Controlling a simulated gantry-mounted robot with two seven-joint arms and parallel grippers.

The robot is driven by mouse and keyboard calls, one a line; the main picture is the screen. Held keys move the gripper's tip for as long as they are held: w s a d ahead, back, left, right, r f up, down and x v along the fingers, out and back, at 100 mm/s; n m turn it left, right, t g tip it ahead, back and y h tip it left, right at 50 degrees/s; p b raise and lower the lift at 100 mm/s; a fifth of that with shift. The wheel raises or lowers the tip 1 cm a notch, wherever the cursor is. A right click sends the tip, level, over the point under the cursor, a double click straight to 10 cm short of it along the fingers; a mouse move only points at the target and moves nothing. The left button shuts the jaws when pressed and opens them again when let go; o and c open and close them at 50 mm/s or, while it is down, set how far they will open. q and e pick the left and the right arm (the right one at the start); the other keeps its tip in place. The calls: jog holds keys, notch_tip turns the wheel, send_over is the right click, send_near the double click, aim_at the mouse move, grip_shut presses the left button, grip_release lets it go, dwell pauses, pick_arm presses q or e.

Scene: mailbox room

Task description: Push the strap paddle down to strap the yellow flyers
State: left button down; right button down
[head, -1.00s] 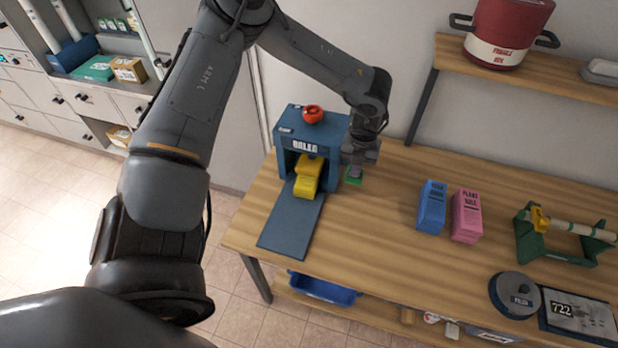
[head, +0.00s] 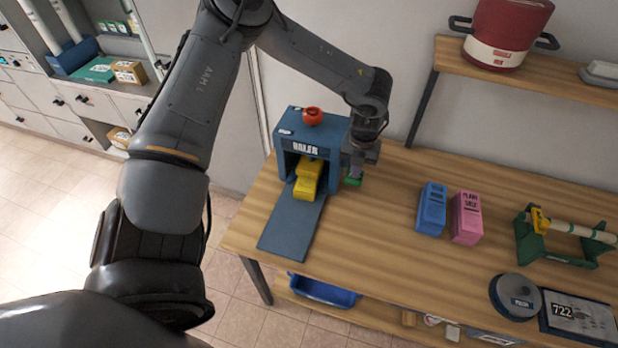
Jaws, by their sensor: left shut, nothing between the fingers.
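A blue strapping machine (head: 287,143) stands at the left end of the wooden table, with a red knob (head: 313,115) on top and a flat blue ramp (head: 291,222) in front. The yellow flyers (head: 307,181) sit in its opening, in a stack. A green paddle (head: 353,182) shows low at the machine's right side. My left gripper (head: 354,174) is shut and points down just over the green paddle; it covers part of it, and I cannot tell whether they touch. My right gripper is not in view.
A blue bundle (head: 432,206) and a pink bundle (head: 466,217) stand on the table to the right. Further right are a green stand (head: 528,237) with a tube and a round grey tin (head: 516,297). A shelf (head: 450,58) with a red pot (head: 507,30) is behind.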

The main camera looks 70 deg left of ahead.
pick_arm(q)
notch_tip(320, 180, up, 10)
jog(key=p, duration=0.5)
dwell(0.6)
